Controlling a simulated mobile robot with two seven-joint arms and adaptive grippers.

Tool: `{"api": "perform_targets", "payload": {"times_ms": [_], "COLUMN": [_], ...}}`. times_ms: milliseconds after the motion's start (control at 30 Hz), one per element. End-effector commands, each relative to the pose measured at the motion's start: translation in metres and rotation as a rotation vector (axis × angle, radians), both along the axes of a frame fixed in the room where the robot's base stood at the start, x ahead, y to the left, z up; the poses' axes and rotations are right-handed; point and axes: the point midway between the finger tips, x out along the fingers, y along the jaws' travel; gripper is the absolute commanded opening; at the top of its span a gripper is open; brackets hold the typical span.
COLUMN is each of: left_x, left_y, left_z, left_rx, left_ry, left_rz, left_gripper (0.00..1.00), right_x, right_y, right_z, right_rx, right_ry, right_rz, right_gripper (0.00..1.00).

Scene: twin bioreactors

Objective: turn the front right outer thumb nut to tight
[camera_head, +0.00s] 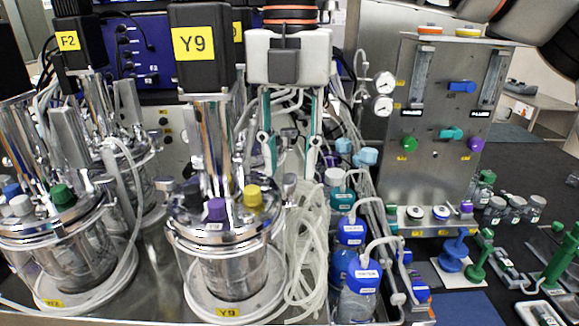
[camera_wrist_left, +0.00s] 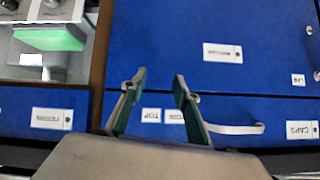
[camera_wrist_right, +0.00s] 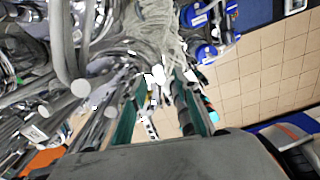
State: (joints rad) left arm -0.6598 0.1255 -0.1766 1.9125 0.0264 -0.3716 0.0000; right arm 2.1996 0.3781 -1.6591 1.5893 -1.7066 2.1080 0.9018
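The Y9 bioreactor (camera_head: 215,255) stands front and centre in the head view, a glass vessel with a steel lid. A small grey thumb nut (camera_head: 290,184) stands upright at the lid's right edge; I cannot tell if it is tight. Another (camera_head: 165,184) shows at the left edge. My right gripper (camera_head: 290,158) points down, open, behind and above the right nut; its fingers show apart in the right wrist view (camera_wrist_right: 157,105). No nut is clearly visible between them. My left gripper (camera_wrist_left: 159,82) is open and empty, over blue labelled panels; it is not seen in the head view.
Clear tubing (camera_head: 310,240) hangs beside the vessel's right side, next to blue-capped bottles (camera_head: 358,285). The tall Y9 motor (camera_head: 200,55) rises from the lid. A second bioreactor (camera_head: 70,250) stands at left. A steel gas panel (camera_head: 435,160) stands at right.

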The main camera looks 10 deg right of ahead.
Motion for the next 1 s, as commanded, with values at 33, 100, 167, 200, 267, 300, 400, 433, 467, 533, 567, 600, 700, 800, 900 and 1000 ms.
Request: {"api": "perform_targets", "payload": {"times_ms": [33, 100, 167, 200, 267, 300, 400, 433, 467, 533, 567, 600, 700, 800, 900, 1000], "left_x": [0.0, 0.0, 0.001, 0.002, 0.003, 0.004, 0.006, 0.006, 0.007, 0.007, 0.007, 0.007, 0.007, 0.006, 0.005, 0.004], "left_y": [0.0, 0.0, 0.0, 0.001, 0.001, 0.001, 0.001, 0.001, 0.0, 0.0, 0.0, -0.001, 0.0, 0.0, 0.0, 0.0], "left_z": [0.001, 0.002, 0.002, 0.003, 0.003, 0.004, 0.005, 0.005, 0.005, 0.005, 0.005, 0.005, 0.004, 0.004, 0.002, 0.0], "left_rx": [0.0, 0.0, 0.0, 0.001, 0.001, 0.0, -0.002, -0.003, -0.004, -0.005, -0.006, -0.006, -0.006, -0.005, -0.005, -0.003], "left_ry": [0.0, 0.0, -0.001, -0.001, -0.004, -0.005, -0.008, -0.009, -0.01, -0.009, -0.009, -0.008, -0.008, -0.007, -0.005, -0.004], "left_rz": [0.0, 0.0, 0.001, 0.001, 0.003, 0.005, 0.008, 0.009, 0.009, 0.011, 0.011, 0.012, 0.011, 0.011, 0.012, 0.008], "left_gripper": [0.31, 0.31, 0.31, 0.31, 0.31, 0.31, 0.31, 0.31, 0.31, 0.31, 0.31, 0.31, 0.31, 0.31, 0.31, 0.31], "right_x": [0.0, 0.0, 0.0, 0.0, 0.0, 0.0, 0.0, 0.0, 0.0, 0.0, 0.0, 0.0, 0.0, 0.0, 0.0, 0.0], "right_y": [0.0, 0.0, 0.0, 0.0, 0.0, 0.0, 0.0, 0.0, 0.0, 0.0, 0.0, 0.0, 0.0, 0.0, 0.0, 0.0], "right_z": [-0.007, -0.013, -0.017, -0.019, -0.021, -0.021, -0.021, -0.021, -0.021, -0.021, -0.021, -0.021, -0.021, -0.021, -0.021, -0.022], "right_rx": [0.0, 0.0, 0.0, 0.0, 0.001, 0.001, 0.001, 0.001, 0.001, 0.001, 0.001, 0.001, 0.001, 0.001, 0.001, 0.001], "right_ry": [0.002, 0.002, 0.0, 0.0, 0.0, 0.0, -0.001, -0.001, -0.001, -0.001, -0.001, -0.001, -0.001, -0.001, -0.001, -0.001], "right_rz": [0.001, 0.001, 0.001, 0.0, 0.0, 0.0, 0.0, 0.0, 0.0, 0.0, 0.0, 0.0, 0.0, -0.001, -0.007, -0.026], "right_gripper": [0.31, 0.31, 0.31, 0.31, 0.31, 0.31, 0.31, 0.31, 0.31, 0.23, 0.15, 0.05, 0.0, 0.0, 0.0, 0.0]}}
